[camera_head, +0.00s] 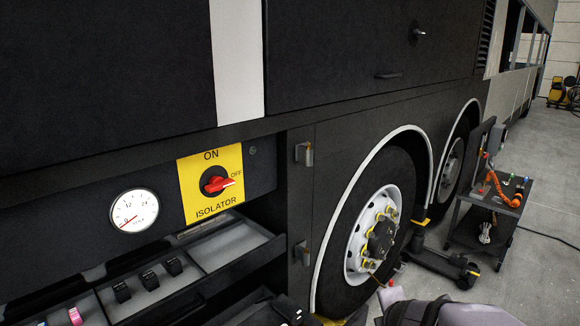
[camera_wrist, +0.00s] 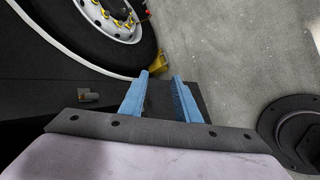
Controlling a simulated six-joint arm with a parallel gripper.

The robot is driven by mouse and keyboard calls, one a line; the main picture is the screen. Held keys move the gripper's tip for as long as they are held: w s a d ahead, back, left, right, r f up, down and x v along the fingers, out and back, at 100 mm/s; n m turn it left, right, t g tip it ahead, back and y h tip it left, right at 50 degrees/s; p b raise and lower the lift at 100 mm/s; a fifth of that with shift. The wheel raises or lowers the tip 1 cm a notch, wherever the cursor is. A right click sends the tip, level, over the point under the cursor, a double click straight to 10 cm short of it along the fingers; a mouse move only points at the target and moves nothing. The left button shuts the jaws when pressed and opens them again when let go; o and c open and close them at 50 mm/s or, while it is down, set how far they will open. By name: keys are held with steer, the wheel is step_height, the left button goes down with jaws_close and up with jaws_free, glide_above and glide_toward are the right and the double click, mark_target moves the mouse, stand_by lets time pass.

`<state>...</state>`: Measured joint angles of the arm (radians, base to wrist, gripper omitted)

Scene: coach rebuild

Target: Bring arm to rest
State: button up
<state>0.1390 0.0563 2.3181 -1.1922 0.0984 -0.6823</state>
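My gripper (camera_wrist: 160,76) shows in the wrist view as two blue fingers standing apart, with nothing held between them. Its tips are near the bottom of the coach's wheel (camera_wrist: 115,20), over a dark area at the edge of the grey floor. In the head view, pale and dark parts of my arm show at the bottom right, and the fingers cannot be made out there. The coach (camera_head: 160,60) fills the left and middle of the head view.
A red isolator switch (camera_head: 218,185) points toward OFF, beside a round gauge (camera_head: 134,210). Below is an open tray (camera_head: 228,246) with small black parts. A black cart (camera_head: 497,210) carries an orange coiled hose (camera_head: 497,188). Yellow wheel chocks (camera_wrist: 158,63) lie near the wheel.

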steer(key=s+a+f+m+g+y+b, duration=0.1)
steer(key=s+a+f+m+g, duration=0.25)
steer(key=s+m, duration=0.35)
steer(key=s+a+f+m+g+y+b, duration=0.1)
steer(key=s+a+f+m+g, duration=0.1)
steer(key=s+f+m, duration=0.35)
steer(key=s+a+f+m+g+b, duration=0.1)
steer(key=s+a+f+m+g, duration=0.15)
steer(key=s+m, duration=0.65)
step_height(320, 180, up, 14)
steer(key=s+n+p, duration=0.1)
steer(key=n+p, duration=0.1)
steer(key=p, duration=1.1)
steer(key=shift+a, duration=0.3)
steer(key=shift+s, duration=0.1)
step_height(320, 180, down, 30)
steer(key=b, duration=2.9)
steer(key=shift+r+b, duration=0.15)
steer(key=shift+b, duration=0.15)
